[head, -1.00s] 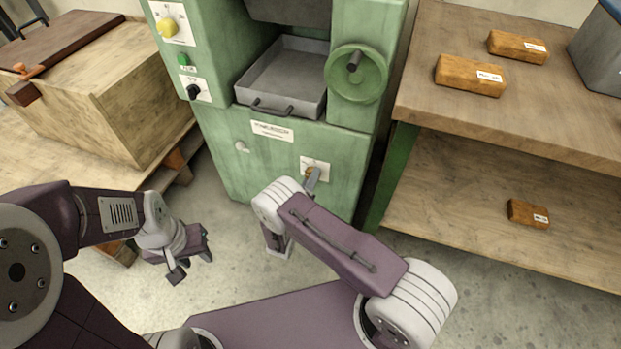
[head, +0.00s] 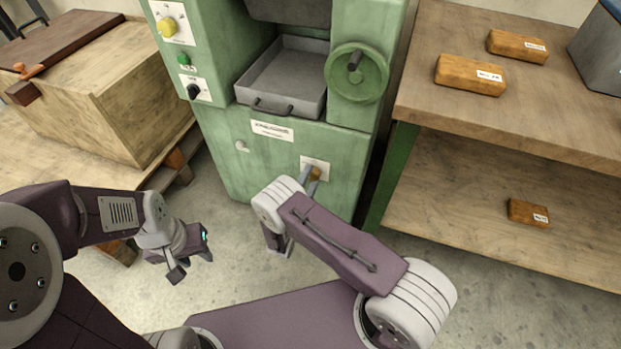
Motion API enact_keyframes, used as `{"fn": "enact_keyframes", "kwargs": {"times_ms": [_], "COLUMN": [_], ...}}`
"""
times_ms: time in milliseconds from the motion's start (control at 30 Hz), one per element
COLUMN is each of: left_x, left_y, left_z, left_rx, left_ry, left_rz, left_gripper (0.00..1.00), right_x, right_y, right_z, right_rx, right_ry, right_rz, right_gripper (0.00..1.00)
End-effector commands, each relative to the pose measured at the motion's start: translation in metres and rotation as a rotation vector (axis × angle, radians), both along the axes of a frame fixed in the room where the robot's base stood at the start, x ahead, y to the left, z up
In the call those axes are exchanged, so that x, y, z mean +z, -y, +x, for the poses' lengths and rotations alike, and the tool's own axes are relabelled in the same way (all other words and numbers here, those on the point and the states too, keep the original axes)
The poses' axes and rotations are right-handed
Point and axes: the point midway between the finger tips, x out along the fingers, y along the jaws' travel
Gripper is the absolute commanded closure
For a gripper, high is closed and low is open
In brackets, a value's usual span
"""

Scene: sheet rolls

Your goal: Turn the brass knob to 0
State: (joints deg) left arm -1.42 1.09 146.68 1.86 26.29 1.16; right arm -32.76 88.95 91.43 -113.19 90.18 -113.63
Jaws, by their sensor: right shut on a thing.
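The brass knob (head: 315,174) sits on a small white plate (head: 323,164) low on the front of the green machine. My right gripper (head: 309,174) is at the knob, shut on it. A grey finger shows to the left of the brass, and the rest of the gripper is hidden behind my forearm. The marks on the plate are too small to read and are partly covered. My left gripper (head: 192,267) hangs open and empty above the floor, left of the machine.
The green machine (head: 232,150) also has a grey tray (head: 285,80), a handwheel (head: 357,73), a yellow knob (head: 168,27) and a black knob (head: 194,91). A wooden shelf unit (head: 540,120) with orange-brown packages stands right. A wooden crate (head: 100,110) stands left.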

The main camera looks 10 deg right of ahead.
Motion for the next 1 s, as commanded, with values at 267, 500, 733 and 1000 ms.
{"fn": "enact_keyframes", "kwargs": {"times_ms": [267, 500, 733, 1000], "left_x": [-0.0007, -0.0008, -0.0008, -0.0007], "left_y": [0.0000, 0.0000, 0.0000, 0.0000], "left_z": [0.0001, 0.0000, 0.0000, 0.0000], "left_rx": [0.000, 0.000, 0.000, 0.000], "left_ry": [0.000, 0.000, 0.000, 0.000], "left_rz": [0.000, 0.000, 0.000, 0.000], "left_gripper": [0.64, 0.64, 0.64, 0.64], "right_x": [-0.0016, -0.0016, -0.0017, -0.0017], "right_y": [-0.0001, -0.0001, -0.0001, -0.0002], "right_z": [-0.0009, -0.0009, -0.0009, -0.0008], "right_rx": [0.001, 0.001, 0.001, 0.001], "right_ry": [-0.078, -0.105, -0.110, -0.110], "right_rz": [-0.109, -0.149, -0.156, -0.156], "right_gripper": [0.94, 0.94, 0.94, 0.40]}}
